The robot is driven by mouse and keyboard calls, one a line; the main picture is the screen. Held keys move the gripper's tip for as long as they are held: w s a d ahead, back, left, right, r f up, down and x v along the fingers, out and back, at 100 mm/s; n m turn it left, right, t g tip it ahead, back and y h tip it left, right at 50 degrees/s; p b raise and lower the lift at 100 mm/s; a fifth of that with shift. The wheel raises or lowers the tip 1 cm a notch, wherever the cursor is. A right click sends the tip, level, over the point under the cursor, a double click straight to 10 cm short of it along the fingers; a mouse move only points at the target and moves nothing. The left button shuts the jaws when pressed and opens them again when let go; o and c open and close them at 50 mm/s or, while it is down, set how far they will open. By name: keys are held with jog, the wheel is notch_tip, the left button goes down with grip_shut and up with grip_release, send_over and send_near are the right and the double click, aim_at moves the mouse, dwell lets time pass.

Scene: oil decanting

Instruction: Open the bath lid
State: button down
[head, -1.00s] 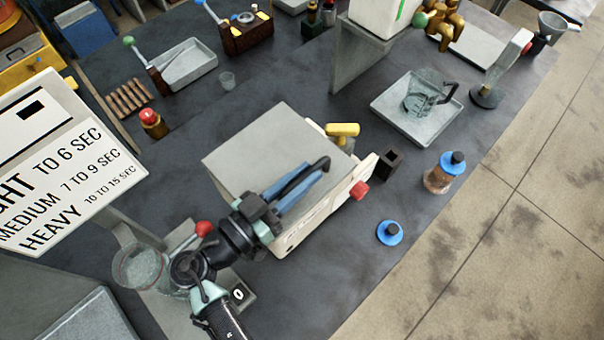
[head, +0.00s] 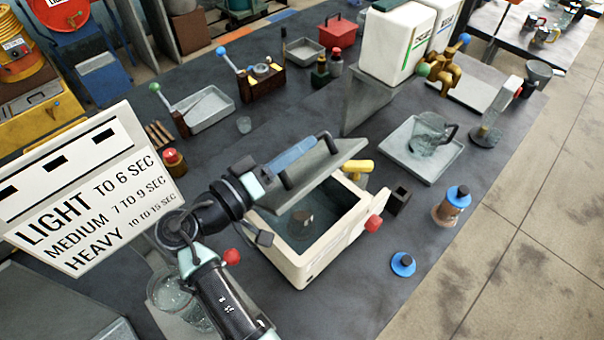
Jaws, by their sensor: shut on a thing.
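The lid handle (head: 292,155) is a blue bar with black ends. My gripper (head: 271,178) is shut on the handle at its left end; the fingertips are partly hidden. Inside the bath I see dark liquid and a small brownish object (head: 301,222).
A red knob (head: 374,224) and a yellow handle (head: 359,167) stick out of the bath. A black cup (head: 398,202), blue-capped bottle (head: 451,207) and blue cap (head: 403,264) stand to the right. A glass jug (head: 428,133) sits on a tray. A sign (head: 92,190) is at left.

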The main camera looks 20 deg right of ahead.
jog(key=shift+w+a+r+n, duration=0.3)
jog(key=shift+w+r+n, duration=0.2)
jog(key=shift+w, duration=0.25)
jog(key=shift+w+a+r+n, duration=0.25)
jog(key=shift+w+r+n, duration=0.2)
jog(key=shift+w+n, duration=0.25)
jog(key=shift+w+a+r+n, duration=0.3)
jog(key=shift+w+r+n, duration=0.2)
jog(key=shift+w, duration=0.25)
jog(key=c, duration=0.8)
grip_release()
jog(key=shift+f, duration=0.1)
jog(key=shift+c, duration=0.2)
jog(key=b+v, duration=0.6)
jog(key=v, duration=0.7)
